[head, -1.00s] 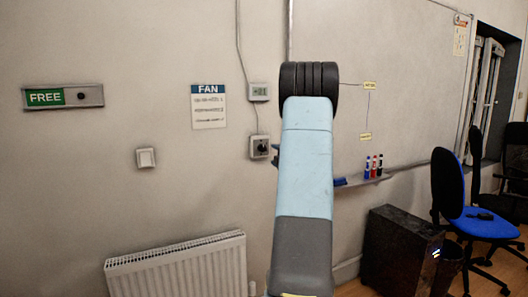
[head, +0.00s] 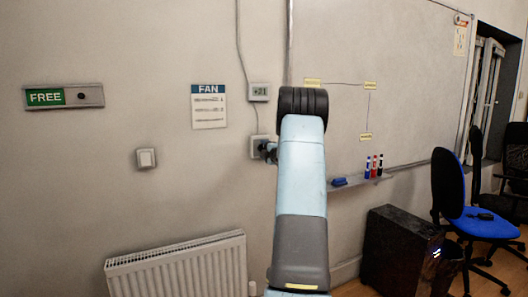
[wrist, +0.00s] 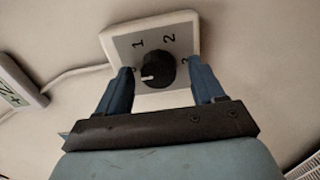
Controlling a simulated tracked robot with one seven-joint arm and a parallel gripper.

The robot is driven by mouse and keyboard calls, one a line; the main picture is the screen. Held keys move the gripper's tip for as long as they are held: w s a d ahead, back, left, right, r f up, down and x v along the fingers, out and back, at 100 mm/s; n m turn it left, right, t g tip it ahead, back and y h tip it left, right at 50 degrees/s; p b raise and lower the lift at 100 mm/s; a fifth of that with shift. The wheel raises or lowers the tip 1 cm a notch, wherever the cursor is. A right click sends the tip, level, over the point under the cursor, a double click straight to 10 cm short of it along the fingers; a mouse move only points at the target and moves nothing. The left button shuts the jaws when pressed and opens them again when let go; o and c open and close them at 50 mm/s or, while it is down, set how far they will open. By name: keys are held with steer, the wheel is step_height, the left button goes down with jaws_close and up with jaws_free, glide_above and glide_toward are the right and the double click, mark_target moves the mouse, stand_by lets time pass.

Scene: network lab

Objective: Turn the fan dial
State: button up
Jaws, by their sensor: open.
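The fan dial (wrist: 157,66) is a round black knob with a white pointer mark on a white-rimmed grey wall plate (wrist: 182,38). The numerals 1 and 2 show on the plate; other markings at its sides are partly hidden by my fingers. The pointer is at the knob's left side in the wrist view. My gripper (wrist: 163,82) is open, with one blue finger on each side of the knob. I cannot tell whether either finger touches it. In the head view the wall plate (head: 257,142) is partly covered by my gripper (head: 269,152).
A FAN notice (head: 208,107) hangs left of the dial, and a small display box (head: 259,92) is above it with a cable. A light switch (head: 146,158), a radiator (head: 180,266) and a pen tray (head: 365,181) are nearby. Wall around the dial is mostly clear.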

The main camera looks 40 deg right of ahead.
steer(key=shift+f, duration=0.1)
steer(key=c, duration=1.1)
steer(key=shift+o, duration=0.2)
